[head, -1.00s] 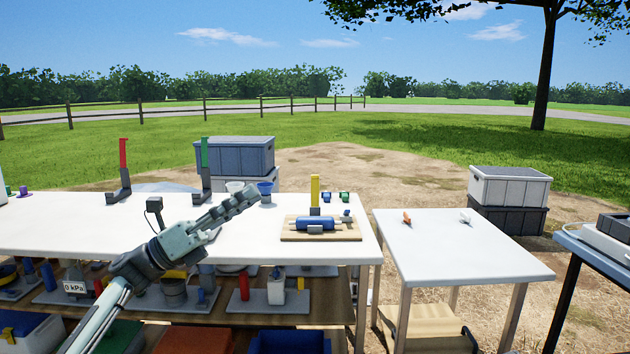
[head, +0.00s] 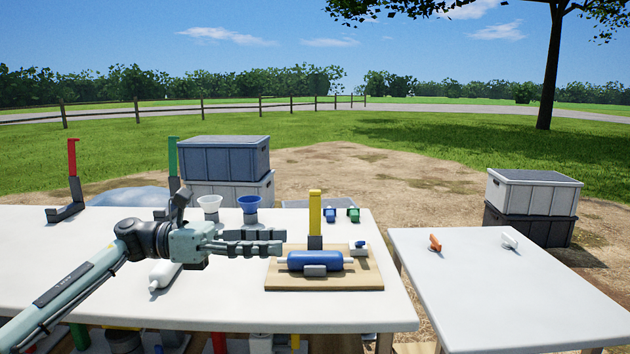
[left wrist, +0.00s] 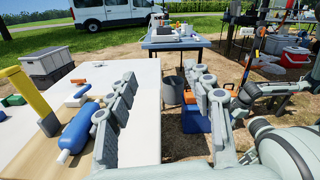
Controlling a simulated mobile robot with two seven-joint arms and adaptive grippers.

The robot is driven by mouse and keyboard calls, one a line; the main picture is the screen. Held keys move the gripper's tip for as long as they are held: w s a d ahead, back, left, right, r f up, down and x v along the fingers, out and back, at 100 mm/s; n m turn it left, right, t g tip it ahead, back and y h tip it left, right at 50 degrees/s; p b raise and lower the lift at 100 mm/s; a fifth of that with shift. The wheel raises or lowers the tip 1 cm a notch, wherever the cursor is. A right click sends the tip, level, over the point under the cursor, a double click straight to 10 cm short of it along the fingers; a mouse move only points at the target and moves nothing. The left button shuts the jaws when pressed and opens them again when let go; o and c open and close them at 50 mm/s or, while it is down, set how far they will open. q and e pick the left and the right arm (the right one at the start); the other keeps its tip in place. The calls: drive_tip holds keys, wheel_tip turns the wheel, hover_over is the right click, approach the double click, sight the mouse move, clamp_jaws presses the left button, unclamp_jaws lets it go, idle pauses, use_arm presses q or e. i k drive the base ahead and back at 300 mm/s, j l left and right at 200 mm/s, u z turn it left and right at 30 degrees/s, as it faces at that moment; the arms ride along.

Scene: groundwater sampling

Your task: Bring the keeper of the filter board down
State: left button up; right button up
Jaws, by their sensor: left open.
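The filter board (head: 283,283) is a wooden board at the right end of the long white table. A blue filter cylinder (head: 315,260) lies across it. Its yellow keeper (head: 315,212) stands upright behind the cylinder; in the left wrist view the keeper (left wrist: 28,92) looks tilted, with the blue cylinder (left wrist: 77,135) beside it. My left gripper (head: 281,241) is open and empty, just left of the keeper and above the board's left part, apart from the keeper. In the left wrist view its fingers (left wrist: 163,80) are spread. What seems my right gripper (left wrist: 238,102) shows small there, its jaws unclear.
Red (head: 72,157) and green (head: 173,156) upright bars stand at the table's left. White (head: 209,203) and blue (head: 250,204) funnels and small blue (head: 330,214) and green (head: 353,214) pieces are behind. The side table (head: 500,285) holds orange (head: 435,242) and white (head: 509,240) pieces.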

sight(314, 198)
drive_tip(key=i, duration=0.95)
